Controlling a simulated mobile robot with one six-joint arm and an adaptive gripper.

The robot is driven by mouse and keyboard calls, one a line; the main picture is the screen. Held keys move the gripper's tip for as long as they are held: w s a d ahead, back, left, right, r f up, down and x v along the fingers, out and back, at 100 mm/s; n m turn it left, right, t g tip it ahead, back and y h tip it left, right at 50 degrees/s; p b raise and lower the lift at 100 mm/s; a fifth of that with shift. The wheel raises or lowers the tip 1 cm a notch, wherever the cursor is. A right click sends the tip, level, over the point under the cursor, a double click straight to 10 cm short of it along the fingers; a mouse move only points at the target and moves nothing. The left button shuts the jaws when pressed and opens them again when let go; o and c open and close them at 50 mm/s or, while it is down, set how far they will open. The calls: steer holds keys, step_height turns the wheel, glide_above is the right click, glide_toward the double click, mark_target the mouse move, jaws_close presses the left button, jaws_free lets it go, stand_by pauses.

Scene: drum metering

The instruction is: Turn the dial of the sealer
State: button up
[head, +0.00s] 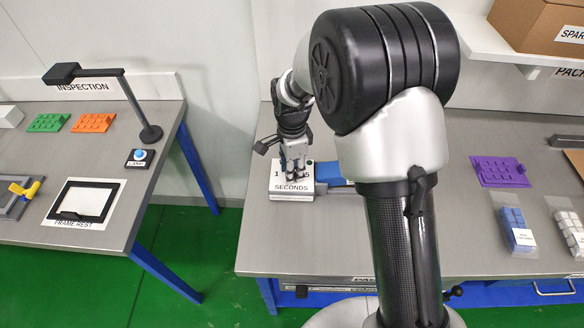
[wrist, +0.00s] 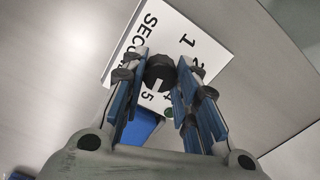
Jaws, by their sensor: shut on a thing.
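The sealer's dial (wrist: 160,68) is a small black round knob on a white panel (wrist: 205,35) printed with numbers and SECONDS. A short white line shows on the dial, on the side towards the 5. My gripper (wrist: 159,62) is shut on the dial, one finger on each side. In the head view my gripper (head: 294,166) points down over the white panel (head: 290,195) and hides the dial. The sealer's blue part (head: 330,170) shows just right of the panel, partly behind my arm.
The panel sits near the left end of a grey bench (head: 260,240). A purple tray (head: 498,171) and bags of blue (head: 515,228) and white pieces (head: 570,232) lie to the right. Left, across a gap, stands the inspection table with a lamp (head: 150,133).

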steer(key=shift+n, duration=0.4)
steer(key=shift+c, duration=0.3)
steer(key=n+p, duration=0.2)
steer(key=n, duration=0.2)
steer(key=shift+r+n, duration=0.1)
steer(key=shift+n, duration=0.2)
steer(key=n+p, duration=0.2)
steer(key=n, duration=0.4)
steer(key=n+p, duration=0.1)
steer(key=n, duration=0.5)
steer(key=shift+n+p, duration=0.3)
steer(key=shift+n, duration=0.1)
steer(key=n, duration=0.5)
steer(key=shift+p, duration=0.4)
steer(key=shift+n, duration=0.4)
steer(key=o, duration=1.1)
